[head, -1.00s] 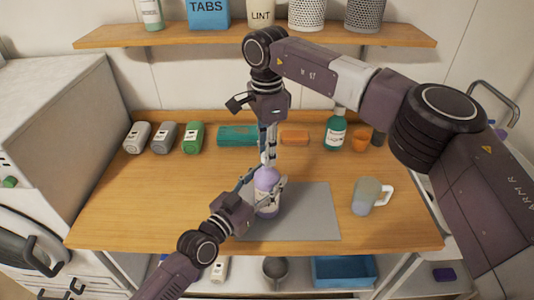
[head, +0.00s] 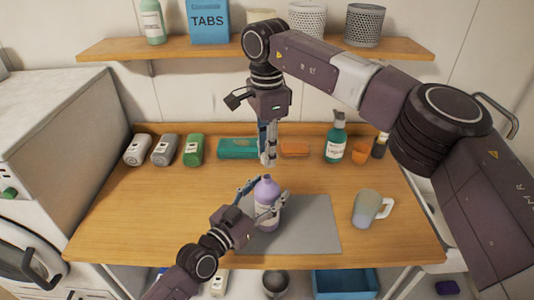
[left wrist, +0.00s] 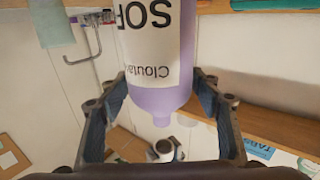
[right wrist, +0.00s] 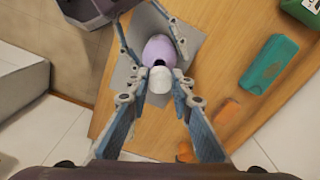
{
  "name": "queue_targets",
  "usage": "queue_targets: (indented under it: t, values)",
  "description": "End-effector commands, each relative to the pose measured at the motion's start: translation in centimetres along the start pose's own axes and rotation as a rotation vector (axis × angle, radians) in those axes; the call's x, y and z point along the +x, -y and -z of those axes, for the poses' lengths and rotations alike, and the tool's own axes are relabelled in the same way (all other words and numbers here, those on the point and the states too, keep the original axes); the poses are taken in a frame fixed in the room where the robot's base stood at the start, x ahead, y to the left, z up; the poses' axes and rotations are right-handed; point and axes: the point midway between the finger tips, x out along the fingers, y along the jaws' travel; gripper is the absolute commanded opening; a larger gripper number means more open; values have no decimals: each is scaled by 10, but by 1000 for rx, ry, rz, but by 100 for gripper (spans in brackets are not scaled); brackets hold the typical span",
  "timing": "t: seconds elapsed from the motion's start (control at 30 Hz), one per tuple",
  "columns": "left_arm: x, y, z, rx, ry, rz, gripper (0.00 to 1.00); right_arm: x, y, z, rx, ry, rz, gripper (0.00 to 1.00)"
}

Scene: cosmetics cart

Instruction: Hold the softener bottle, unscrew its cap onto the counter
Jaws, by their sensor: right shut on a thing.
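The purple softener bottle (head: 266,190) stands upright at the grey mat, its label showing large in the left wrist view (left wrist: 155,50). My left gripper (head: 264,196) has its fingers on both sides of the bottle, pads close against it. My right gripper (head: 268,160) is above the bottle, fingers pointing down. In the right wrist view the white cap (right wrist: 160,86) is between its fingertips, and the bottle's dark open neck (right wrist: 160,63) shows beside the cap. The cap is off the bottle.
The grey mat (head: 310,225) has free room right of the bottle. A mug (head: 368,208) stands at its right. Bottles, a teal box (head: 237,148) and an orange block (head: 295,150) line the back of the wooden counter (head: 150,200). A shelf (head: 200,47) hangs above.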

Motion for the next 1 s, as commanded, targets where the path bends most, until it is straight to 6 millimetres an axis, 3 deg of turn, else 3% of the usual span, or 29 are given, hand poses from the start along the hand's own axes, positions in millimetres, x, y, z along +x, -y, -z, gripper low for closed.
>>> queue_targets:
  t: [0.1, 0.47, 1.0]
  values:
    - [0, 0, 0, 0, 0, 0, 70, 0, 0, 0, 0, 0, 0, 0]
    - [-9, 1, -2, 1, 3, 1, 70, 0, 0, 0, 1, 0, 0, 0]
    - [-108, 0, -2, 1, 3, 0, 70, 0, 0, 0, 1, 0, 0, 0]
